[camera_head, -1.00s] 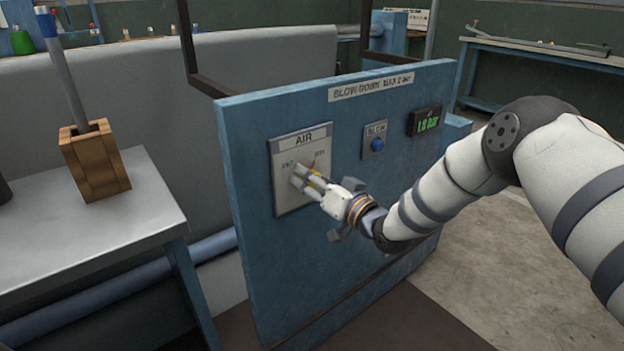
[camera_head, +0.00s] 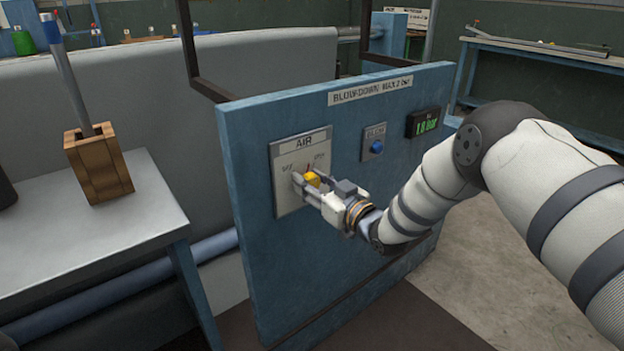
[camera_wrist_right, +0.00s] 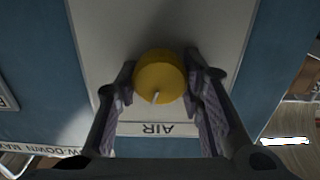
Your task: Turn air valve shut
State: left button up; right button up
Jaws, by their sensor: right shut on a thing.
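The air valve's round yellow knob (camera_head: 313,178) sits on a pale plate (camera_head: 287,202) labelled AIR on the blue panel. Part of it is hidden by my fingers in the head view. In the right wrist view the yellow knob (camera_wrist_right: 159,77) lies between both fingertips, and its white pointer line points roughly toward the AIR label (camera_wrist_right: 157,129), which appears upside down. My right gripper (camera_head: 310,182) is shut on the knob, one finger on each side. It also shows in the wrist view (camera_wrist_right: 160,82). My left gripper is not in view.
A blue button (camera_head: 377,147) and a green-lit display (camera_head: 424,122), reading about 1.8 bar, sit right of the plate. A grey table (camera_head: 100,240) at left bears a wooden block (camera_head: 98,165) holding a rod. Open floor lies right of the panel.

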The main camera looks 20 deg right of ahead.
jog(key=n+p, duration=0.1)
jog(key=n, duration=0.5)
jog(key=shift+a+n, duration=0.15)
jog(key=shift+n, duration=0.15)
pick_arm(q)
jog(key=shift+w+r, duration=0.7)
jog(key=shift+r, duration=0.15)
pick_arm(e)
jog(key=n, duration=0.6)
jog(key=shift+f, duration=0.15)
jog(key=o, duration=1.2)
jog(key=shift+s, duration=0.15)
jog(key=v, duration=1.2)
